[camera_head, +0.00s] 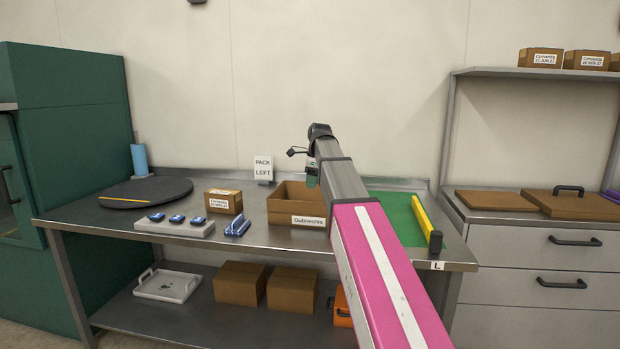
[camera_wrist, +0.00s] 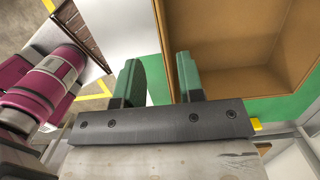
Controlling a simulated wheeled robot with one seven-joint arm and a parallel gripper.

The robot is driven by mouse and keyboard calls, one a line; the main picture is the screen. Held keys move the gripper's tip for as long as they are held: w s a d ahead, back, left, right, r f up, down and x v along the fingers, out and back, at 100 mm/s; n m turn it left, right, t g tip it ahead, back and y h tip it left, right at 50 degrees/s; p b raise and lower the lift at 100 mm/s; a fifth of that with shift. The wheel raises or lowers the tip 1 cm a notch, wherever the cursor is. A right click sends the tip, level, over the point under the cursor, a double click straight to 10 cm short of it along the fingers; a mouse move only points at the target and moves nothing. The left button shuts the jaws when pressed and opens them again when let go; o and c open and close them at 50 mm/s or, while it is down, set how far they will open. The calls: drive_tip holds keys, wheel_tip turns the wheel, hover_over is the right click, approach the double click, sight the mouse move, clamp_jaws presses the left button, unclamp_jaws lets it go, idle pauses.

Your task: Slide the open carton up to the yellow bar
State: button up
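The open carton (camera_head: 295,207) is brown with a white label on its front, near the middle of the steel table; its flank behind my arm is hidden. In the wrist view the open carton (camera_wrist: 228,72) fills the upper right. The yellow bar (camera_head: 423,217) lies along the right side of a green mat (camera_head: 395,212), well right of the carton.
Left of the carton on the table (camera_head: 255,236) are a small closed box (camera_head: 223,202), a blue clip-like item (camera_head: 238,226), a pale block with blue pieces (camera_head: 174,225) and a dark round turntable (camera_head: 140,190). A "PACK LEFT" sign (camera_head: 263,167) stands behind.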

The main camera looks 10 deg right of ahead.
drive_tip(key=shift+w, duration=0.1)
idle(0.3)
hover_over(308, 226)
wheel_tip(308, 226, down, 11)
drive_tip(key=shift+w+r, duration=0.1)
drive_tip(key=shift+r, duration=0.05)
idle(0.3)
clamp_jaws()
